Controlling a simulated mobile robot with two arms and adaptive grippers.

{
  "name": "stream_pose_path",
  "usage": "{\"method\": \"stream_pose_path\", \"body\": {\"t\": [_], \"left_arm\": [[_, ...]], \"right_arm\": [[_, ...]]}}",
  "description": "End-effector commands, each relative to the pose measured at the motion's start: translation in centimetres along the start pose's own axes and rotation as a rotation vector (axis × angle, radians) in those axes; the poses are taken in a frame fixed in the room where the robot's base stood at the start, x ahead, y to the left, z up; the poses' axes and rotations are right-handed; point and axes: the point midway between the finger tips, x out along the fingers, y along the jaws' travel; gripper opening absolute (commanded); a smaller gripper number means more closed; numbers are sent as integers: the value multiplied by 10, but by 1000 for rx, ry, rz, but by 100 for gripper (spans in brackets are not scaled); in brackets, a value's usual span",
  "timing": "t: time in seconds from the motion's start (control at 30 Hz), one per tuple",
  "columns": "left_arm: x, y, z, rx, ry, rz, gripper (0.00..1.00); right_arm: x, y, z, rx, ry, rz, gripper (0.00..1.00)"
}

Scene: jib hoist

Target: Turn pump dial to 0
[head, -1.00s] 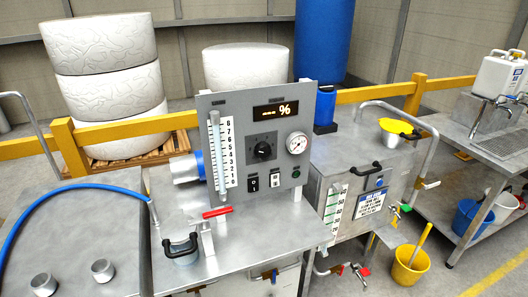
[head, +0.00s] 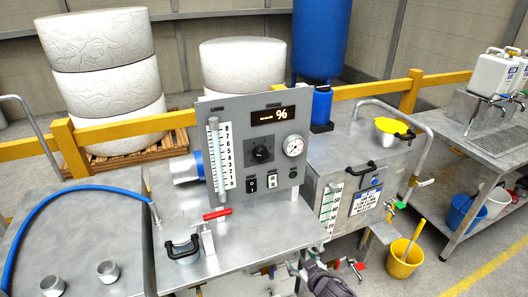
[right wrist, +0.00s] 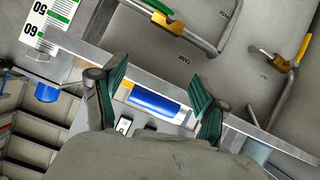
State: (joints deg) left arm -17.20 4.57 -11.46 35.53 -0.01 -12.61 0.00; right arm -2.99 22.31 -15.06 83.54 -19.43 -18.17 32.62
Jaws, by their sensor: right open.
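The pump dial (head: 262,154) is a black round knob on a dark square plate, on the front of the grey control panel (head: 240,112). It is in plain view in the head view, but its setting is too small to read. A display (head: 274,115) above it shows a % sign. My right gripper (head: 308,266) is low in the head view, below and right of the panel and clear of the dial. In the right wrist view its two green-padded fingers (right wrist: 162,90) are spread, with nothing held. My left gripper is not in view.
Left of the dial is a scale tube (head: 221,155); right of it is a round gauge (head: 294,146). Two rocker switches (head: 262,183) sit below. A red-handled valve (head: 217,214) stands on the bench before the panel. A steel tank (head: 345,165) is at the right.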

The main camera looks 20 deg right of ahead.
Motion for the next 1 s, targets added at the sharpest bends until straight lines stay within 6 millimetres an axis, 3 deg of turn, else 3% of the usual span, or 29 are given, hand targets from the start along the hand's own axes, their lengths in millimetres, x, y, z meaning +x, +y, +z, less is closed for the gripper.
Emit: {"method": "stream_pose_path", "body": {"t": [0.03, 0.1, 0.2, 0.3, 0.43, 0.57, 1.0], "left_arm": [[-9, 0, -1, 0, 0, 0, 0], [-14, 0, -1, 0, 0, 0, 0], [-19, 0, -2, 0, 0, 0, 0], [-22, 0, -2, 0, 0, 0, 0], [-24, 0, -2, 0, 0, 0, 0], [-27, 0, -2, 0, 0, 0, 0], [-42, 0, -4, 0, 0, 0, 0]], "right_arm": [[-8, 9, -62, -3, 100, 3, 73], [-22, 16, -128, 2, 216, 3, 73], [-48, 20, -203, 10, 353, -4, 73], [-70, 20, -249, 17, 445, -15, 73], [-82, 20, -276, 22, 499, -23, 73], [-75, 20, -284, 23, 504, -23, 73], [1, 19, -324, 23, 502, -21, 73]]}}
